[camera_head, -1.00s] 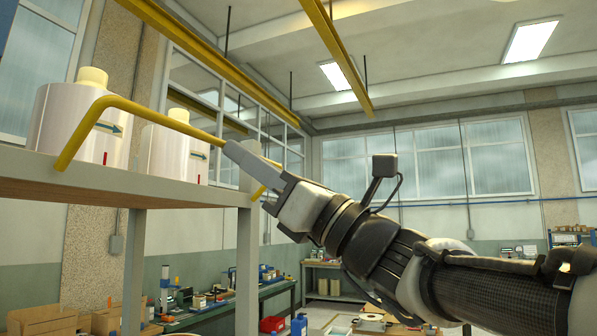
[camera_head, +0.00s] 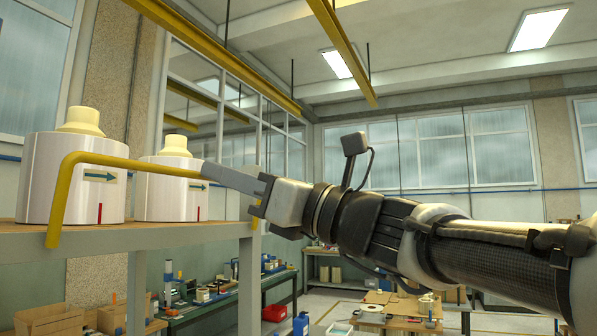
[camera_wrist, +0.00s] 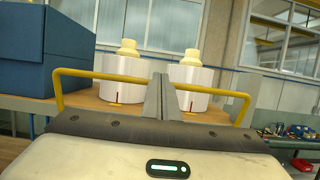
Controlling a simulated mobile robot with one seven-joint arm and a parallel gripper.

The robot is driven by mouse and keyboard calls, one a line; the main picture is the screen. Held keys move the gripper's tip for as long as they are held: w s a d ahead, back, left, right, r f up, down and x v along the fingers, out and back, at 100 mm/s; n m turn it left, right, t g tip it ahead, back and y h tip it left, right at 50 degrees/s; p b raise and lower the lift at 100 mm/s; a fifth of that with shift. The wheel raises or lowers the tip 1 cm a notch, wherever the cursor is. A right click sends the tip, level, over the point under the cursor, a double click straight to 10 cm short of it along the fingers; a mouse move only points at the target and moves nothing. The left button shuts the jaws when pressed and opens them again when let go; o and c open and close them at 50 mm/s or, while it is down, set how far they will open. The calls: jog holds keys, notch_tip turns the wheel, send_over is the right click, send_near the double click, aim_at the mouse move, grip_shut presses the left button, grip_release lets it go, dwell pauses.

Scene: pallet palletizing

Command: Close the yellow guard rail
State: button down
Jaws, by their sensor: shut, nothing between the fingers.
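The yellow guard rail (camera_head: 135,162) is a bent bar with a leg at each end, fixed at the front edge of a shelf. Its left leg stands nearly upright, and its long bar runs across in front of two white containers. It also shows in the wrist view (camera_wrist: 100,76), with both legs visible. My gripper (camera_head: 208,172) is shut and empty, its fingertips at the right part of the bar. In the wrist view the fingers (camera_wrist: 160,92) cross the middle of the bar; I cannot tell whether they touch it.
The white containers (camera_head: 75,180) with cream caps stand on the shelf (camera_head: 120,238) behind the rail. A blue box (camera_wrist: 50,55) is at the left in the wrist view. A cluttered green workbench (camera_head: 225,305) lies beyond and below.

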jog(key=shift+x, duration=1.3)
jog(key=shift+r, duration=0.2)
jog(key=shift+d, duration=0.1)
